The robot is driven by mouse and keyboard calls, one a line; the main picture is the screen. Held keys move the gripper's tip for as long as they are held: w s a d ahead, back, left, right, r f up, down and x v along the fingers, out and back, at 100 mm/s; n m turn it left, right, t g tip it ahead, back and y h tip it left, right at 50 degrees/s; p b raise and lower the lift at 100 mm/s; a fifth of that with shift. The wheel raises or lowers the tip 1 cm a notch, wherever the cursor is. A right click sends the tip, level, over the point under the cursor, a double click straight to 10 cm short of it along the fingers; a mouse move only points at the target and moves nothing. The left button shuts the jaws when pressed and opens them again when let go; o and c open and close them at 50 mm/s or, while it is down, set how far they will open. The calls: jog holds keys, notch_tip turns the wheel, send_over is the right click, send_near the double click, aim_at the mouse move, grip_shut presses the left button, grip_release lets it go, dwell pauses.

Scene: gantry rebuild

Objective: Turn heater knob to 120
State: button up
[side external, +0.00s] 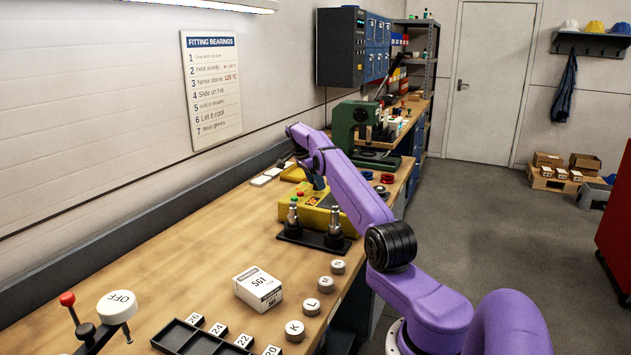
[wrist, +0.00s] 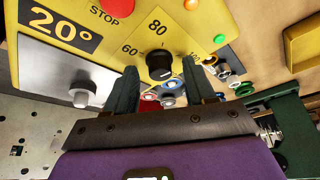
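The heater is a yellow box (side external: 318,218) on the bench in the side view, partly hidden behind my arm. In the wrist view its yellow panel (wrist: 205,20) carries a display (wrist: 60,25) reading 20°. The black heater knob (wrist: 159,66) sits on a yellow dial plate with 60 and 80 legible; a 120 mark is not readable. A pale mark shows on the knob, its exact direction unclear. My gripper (wrist: 163,74) is open, with one dark finger on either side of the knob and gaps visible. In the side view my gripper is small and partly hidden.
A red STOP button (wrist: 117,6), a green button (wrist: 220,38) and a pale switch (wrist: 82,96) are near the knob. A black stand with two metal posts (side external: 334,222) is in front of the heater. A green press (side external: 352,128) stands behind. A wall sign (side external: 212,90) mentions 120 °C.

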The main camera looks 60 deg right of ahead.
jog(key=shift+v, duration=1.35)
jog(key=w+a, duration=0.2)
jog(key=a, duration=0.1)
jog(key=w+a, duration=0.2)
jog(key=a, duration=0.1)
jog(key=w+a, duration=0.3)
jog(key=shift+a+r, duration=0.15)
jog(key=shift+a, duration=0.25)
jog(key=shift+s+d+r+n, duration=0.2)
jog(key=shift+d+r+n, duration=0.15)
jog(key=shift+n, duration=0.05)
jog(key=s+d+r+n+t+y, duration=0.1)
jog(key=s+d+r+n+t, duration=0.2)
jog(key=s+r+n, duration=0.5)
jog(key=s+d+r+n+t, duration=0.3)
jog(key=s+r+n+t, duration=0.15)
jog(key=n, duration=0.45)
jog(key=shift+g, duration=0.45)
jog(key=x, duration=1.1)
jog(key=s+x, duration=0.1)
jog(key=x, duration=0.5)
jog(key=shift+d+f, duration=0.1)
jog(key=shift+f, duration=0.15)
jog(key=shift+c, duration=0.2)
jog(key=c, duration=1)
